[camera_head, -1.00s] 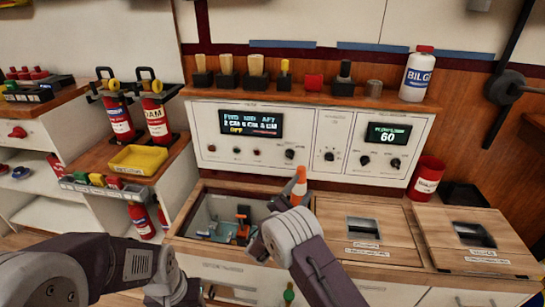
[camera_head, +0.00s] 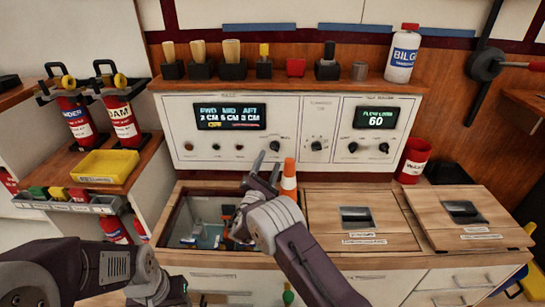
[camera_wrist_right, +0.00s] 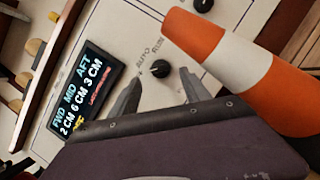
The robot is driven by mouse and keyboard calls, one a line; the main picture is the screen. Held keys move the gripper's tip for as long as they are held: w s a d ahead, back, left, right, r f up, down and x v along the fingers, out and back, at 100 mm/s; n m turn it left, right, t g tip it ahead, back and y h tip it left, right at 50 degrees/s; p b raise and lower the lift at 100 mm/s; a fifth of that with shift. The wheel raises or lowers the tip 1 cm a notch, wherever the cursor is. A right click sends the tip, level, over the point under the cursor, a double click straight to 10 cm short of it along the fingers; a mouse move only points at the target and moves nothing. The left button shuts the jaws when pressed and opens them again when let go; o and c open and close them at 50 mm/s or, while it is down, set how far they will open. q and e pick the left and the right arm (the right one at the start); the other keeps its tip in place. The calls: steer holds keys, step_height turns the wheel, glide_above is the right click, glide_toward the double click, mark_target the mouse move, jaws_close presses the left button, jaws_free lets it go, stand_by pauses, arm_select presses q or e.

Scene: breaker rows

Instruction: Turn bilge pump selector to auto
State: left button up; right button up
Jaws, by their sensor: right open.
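The selector knob (camera_head: 274,146) is a small black dial on the white panel (camera_head: 340,108), right of the bilge display (camera_head: 230,116). The display reads FWD 2 CM, MID 6 CM, AFT 3 CM, with a yellow OFF below. The right wrist view shows the knob (camera_wrist_right: 160,69) with an AUTO label beside it. My right gripper (camera_head: 267,166) is open and empty, its fingers pointing at the panel just below the knob. In the wrist view its fingertips (camera_wrist_right: 160,82) lie either side of the knob, apparently short of it.
An orange-and-white cone (camera_head: 289,176) stands close to the right of my right gripper. An open bin (camera_head: 178,222) lies below it. Another display (camera_head: 376,118) reads 60, with other dials nearby. Brushes and a BILGE bottle (camera_head: 402,55) stand on the shelf above.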

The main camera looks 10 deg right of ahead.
mark_target(275, 147)
steer(key=b+x, duration=0.1)
steer(key=x, duration=0.3)
steer(key=shift+w+d+f+b, duration=0.1)
steer(key=shift+w+b, duration=0.05)
steer(key=shift+b, duration=0.15)
steer(key=shift+w+d, duration=0.1)
steer(key=shift+w, duration=0.15)
arm_select(q)
step_height(275, 147, down, 2)
steer(key=shift+f, duration=0.2)
arm_select(e)
steer(key=shift+r, duration=0.25)
steer(key=shift+c, duration=0.3)
jaws_close()
